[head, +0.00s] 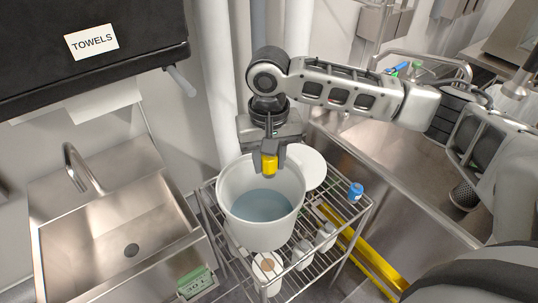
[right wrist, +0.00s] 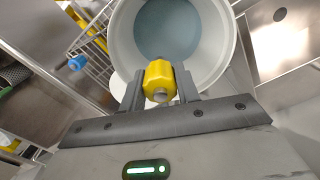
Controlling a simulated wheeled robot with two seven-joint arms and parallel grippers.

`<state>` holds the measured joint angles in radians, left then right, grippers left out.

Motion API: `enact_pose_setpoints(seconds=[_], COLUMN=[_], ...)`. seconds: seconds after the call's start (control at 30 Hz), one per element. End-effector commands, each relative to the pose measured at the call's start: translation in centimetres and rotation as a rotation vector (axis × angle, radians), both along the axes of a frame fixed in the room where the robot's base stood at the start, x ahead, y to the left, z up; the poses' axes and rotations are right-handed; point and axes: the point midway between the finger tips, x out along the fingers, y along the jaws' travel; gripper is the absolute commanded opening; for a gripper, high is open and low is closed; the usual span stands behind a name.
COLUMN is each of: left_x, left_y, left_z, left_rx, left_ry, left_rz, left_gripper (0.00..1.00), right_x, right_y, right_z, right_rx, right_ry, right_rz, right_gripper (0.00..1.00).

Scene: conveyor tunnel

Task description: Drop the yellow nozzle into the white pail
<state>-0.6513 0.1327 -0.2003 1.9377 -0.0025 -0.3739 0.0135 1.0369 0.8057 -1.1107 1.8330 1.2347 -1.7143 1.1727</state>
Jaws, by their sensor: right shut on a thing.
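The yellow nozzle (head: 269,163) is held in my right gripper (head: 268,158), which is shut on it. In the right wrist view the nozzle (right wrist: 159,79) sits between the two fingers of the gripper (right wrist: 160,88). The white pail (head: 293,218) stands on a wire rack, open at the top, with a blue-grey inside bottom or liquid. The nozzle is over the far part of the pail's opening in the head view. The pail also shows in the right wrist view (right wrist: 121,42), beyond the nozzle. My left gripper is in neither view.
The wire rack (head: 341,216) also holds a white round lid or plate (head: 309,166) behind the pail and a blue-capped bottle (head: 356,190) at its right. White containers (head: 267,268) stand lower. A steel sink (head: 118,236) is left; a steel basin (head: 365,150) is right.

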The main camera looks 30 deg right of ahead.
Motion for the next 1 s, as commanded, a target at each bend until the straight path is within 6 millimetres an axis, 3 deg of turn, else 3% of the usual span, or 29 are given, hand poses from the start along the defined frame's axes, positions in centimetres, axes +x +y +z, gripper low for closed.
enact_pose_setpoints(seconds=[0.03, 0.07, 0.13, 0.43, 0.57, 1.0], left_x=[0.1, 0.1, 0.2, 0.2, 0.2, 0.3], left_y=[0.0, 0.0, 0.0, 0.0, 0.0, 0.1], left_z=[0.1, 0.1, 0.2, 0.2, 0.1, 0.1], left_rx=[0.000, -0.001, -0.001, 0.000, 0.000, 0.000], left_ry=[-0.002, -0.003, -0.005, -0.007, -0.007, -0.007], left_rz=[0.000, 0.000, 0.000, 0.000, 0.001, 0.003], left_gripper=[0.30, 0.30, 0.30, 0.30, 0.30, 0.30], right_x=[0.0, 0.0, 0.0, 0.0, 0.1, 0.1], right_y=[0.0, 0.0, 0.0, 0.0, 0.0, 0.0], right_z=[0.0, 0.0, 0.0, 0.1, 1.2, 11.4], right_rx=[0.000, 0.000, 0.000, 0.000, 0.000, 0.001], right_ry=[0.000, 0.000, 0.000, 0.000, -0.002, -0.005], right_rz=[0.000, 0.000, 0.000, 0.000, 0.001, 0.002], right_gripper=[0.10, 0.40, 0.57, 0.57, 0.57, 0.57])
